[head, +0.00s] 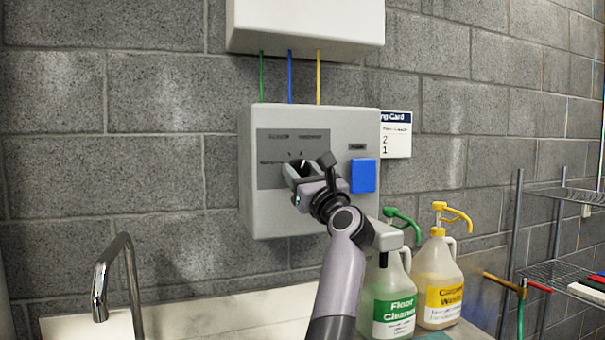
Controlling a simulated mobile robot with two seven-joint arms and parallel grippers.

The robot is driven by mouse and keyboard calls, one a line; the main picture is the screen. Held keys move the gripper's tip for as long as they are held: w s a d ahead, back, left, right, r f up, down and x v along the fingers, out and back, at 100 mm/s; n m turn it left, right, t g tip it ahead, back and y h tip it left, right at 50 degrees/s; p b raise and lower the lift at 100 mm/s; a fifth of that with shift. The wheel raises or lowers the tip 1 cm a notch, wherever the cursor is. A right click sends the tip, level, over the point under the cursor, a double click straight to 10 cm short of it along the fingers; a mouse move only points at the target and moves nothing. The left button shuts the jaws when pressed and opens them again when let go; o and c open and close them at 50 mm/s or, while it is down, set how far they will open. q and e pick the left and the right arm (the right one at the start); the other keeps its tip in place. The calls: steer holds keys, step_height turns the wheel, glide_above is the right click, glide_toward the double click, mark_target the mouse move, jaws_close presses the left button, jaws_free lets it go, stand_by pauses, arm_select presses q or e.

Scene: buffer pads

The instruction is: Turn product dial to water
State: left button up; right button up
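The dispenser box (262,216) is a pale grey unit on the block wall with a dark label panel (270,146). The product dial (301,164) is a small dark knob with a white pointer mark, low on that panel; the mark points roughly up. The words around it are too small to read. My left gripper (308,168) is at the dial, its fingers apart, one at the dial's lower left and one to its right. Whether either finger touches the dial is unclear. The gripper hides part of the dial and panel. My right gripper is not in view.
A blue button (363,175) is just right of the gripper. Green, blue and yellow tubes run up to a white box (305,24). Below stand a Floor Cleaner jug (392,300) and a yellow-labelled jug (438,285). A tap (118,265) is at lower left; wire shelves (565,195) at right.

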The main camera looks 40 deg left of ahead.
arm_select(q)
steer(key=shift+f+n+g+b, duration=0.15)
steer(key=shift+n+g+b, duration=0.25)
steer(key=shift+n+b, duration=0.25)
steer(key=n+g+b, duration=0.1)
steer(key=n+b, duration=0.1)
steer(key=shift+w+n+b, duration=0.1)
steer(key=shift+n+b, duration=0.2)
steer(key=shift+n, duration=0.05)
steer(key=shift+n+g+b, duration=0.3)
steer(key=shift+n+g, duration=0.2)
steer(key=shift+n, duration=0.2)
steer(key=shift+d+n+g, duration=0.1)
steer(key=shift+n+g, duration=0.5)
steer(key=shift+n, duration=0.5)
steer(key=shift+r+n+g, duration=0.35)
steer(key=shift+n+g, duration=0.05)
steer(key=shift+n, duration=0.8)
steer(key=n+g+h+p, duration=0.1)
steer(key=n, duration=0.2)
steer(key=shift+w+r, duration=0.1)
steer(key=n+h+p, duration=0.1)
steer(key=n, duration=0.1)
steer(key=n+g+p, duration=0.1)
steer(key=n, duration=0.1)
steer(key=shift+r+n+h, duration=0.1)
steer(key=shift+n+h, duration=0.2)
steer(key=shift+h, duration=0.1)
steer(key=shift+n+h+p, duration=0.7)
steer(key=shift+n, duration=0.7)
